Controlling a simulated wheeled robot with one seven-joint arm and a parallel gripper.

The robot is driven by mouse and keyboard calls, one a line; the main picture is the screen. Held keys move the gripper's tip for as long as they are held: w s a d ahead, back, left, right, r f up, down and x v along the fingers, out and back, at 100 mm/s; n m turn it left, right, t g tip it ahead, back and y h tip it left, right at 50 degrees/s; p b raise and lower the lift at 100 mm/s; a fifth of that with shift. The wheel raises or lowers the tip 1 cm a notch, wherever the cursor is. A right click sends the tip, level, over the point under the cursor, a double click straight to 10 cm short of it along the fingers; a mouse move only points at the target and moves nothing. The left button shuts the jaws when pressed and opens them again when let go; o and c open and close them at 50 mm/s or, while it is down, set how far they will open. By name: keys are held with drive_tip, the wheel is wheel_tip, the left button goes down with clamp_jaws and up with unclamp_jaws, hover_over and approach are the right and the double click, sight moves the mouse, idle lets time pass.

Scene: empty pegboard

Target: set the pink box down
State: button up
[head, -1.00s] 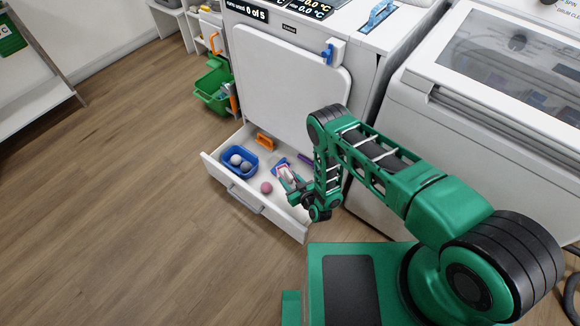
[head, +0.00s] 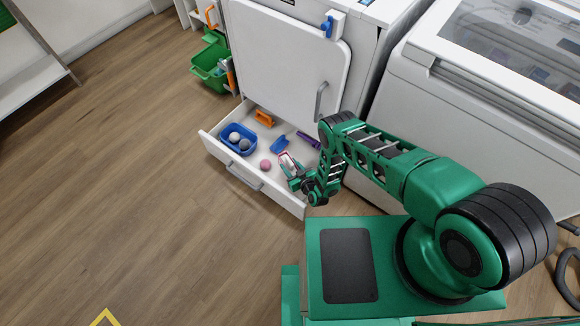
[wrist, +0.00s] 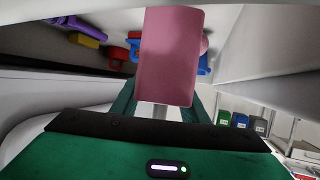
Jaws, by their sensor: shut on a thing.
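My gripper (head: 293,171) is shut on the pink box (head: 286,159), over the right part of an open white drawer (head: 257,184). In the wrist view the pink box (wrist: 168,60) stands out in front of the green fingers (wrist: 160,108), one on each side of its near end. I cannot tell whether the box touches the drawer floor or hangs above it.
In the drawer are a blue tray (head: 224,147) with balls, a pink ball (head: 265,164), an orange item (head: 264,118), a blue item (head: 279,144) and a purple item (head: 308,139). A white door panel (head: 280,50) rises behind the drawer.

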drive_tip(key=shift+f, duration=0.6)
drive_tip(key=o, duration=1.1)
drive_tip(key=shift+c, duration=0.2)
drive_tip(key=shift+d+r, duration=0.1)
drive_tip(key=shift+r, duration=0.15)
drive_tip(key=shift+r, duration=0.4)
drive_tip(key=v, duration=1.2)
drive_tip(key=shift+f, duration=0.1)
